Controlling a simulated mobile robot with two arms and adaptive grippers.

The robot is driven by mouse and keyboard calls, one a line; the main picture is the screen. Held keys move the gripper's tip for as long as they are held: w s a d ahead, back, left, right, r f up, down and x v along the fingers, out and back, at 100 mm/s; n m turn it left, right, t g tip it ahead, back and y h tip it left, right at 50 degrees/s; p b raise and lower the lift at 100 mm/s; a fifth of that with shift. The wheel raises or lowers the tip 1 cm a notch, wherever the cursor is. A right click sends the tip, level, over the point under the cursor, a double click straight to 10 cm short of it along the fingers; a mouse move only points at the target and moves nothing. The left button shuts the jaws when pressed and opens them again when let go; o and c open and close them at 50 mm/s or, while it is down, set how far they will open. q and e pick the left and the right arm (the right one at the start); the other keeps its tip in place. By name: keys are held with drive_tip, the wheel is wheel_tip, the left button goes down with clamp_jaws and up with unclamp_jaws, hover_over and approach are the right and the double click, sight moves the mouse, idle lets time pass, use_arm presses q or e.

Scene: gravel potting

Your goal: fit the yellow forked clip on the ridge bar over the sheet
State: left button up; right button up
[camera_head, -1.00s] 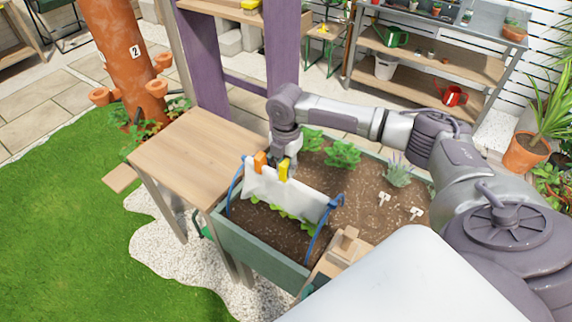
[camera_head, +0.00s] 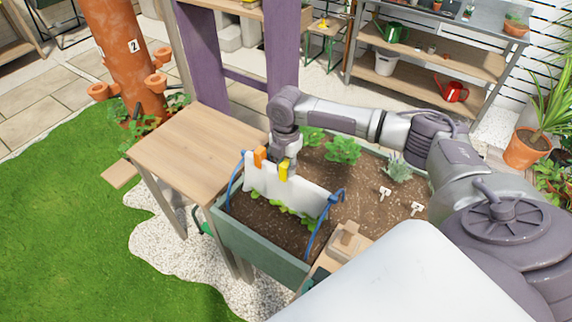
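The white sheet (camera_head: 268,184) hangs over the near part of the planter between two blue hoops (camera_head: 235,180). The ridge bar along its top is covered by the sheet. The yellow forked clip (camera_head: 284,171) is upright at the sheet's top edge, right of an orange clip (camera_head: 260,156) that sits on the same edge. My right gripper (camera_head: 289,160) points down right at the yellow clip. Its fingers are too small and partly hidden to tell whether they grip the clip. Whether the clip's prongs are fully down is also unclear. My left gripper is not in view.
The green planter (camera_head: 262,256) holds soil, leafy plants (camera_head: 342,150) and white labels. A bare wooden table (camera_head: 190,148) adjoins it on the left. A wooden block (camera_head: 346,243) lies on its front right corner. Purple posts (camera_head: 282,52) stand behind.

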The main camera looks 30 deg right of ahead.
drive_tip(key=o, duration=0.5)
drive_tip(key=shift+o, duration=0.2)
drive_tip(key=shift+r, duration=0.1)
wheel_tip(320, 180, up, 12)
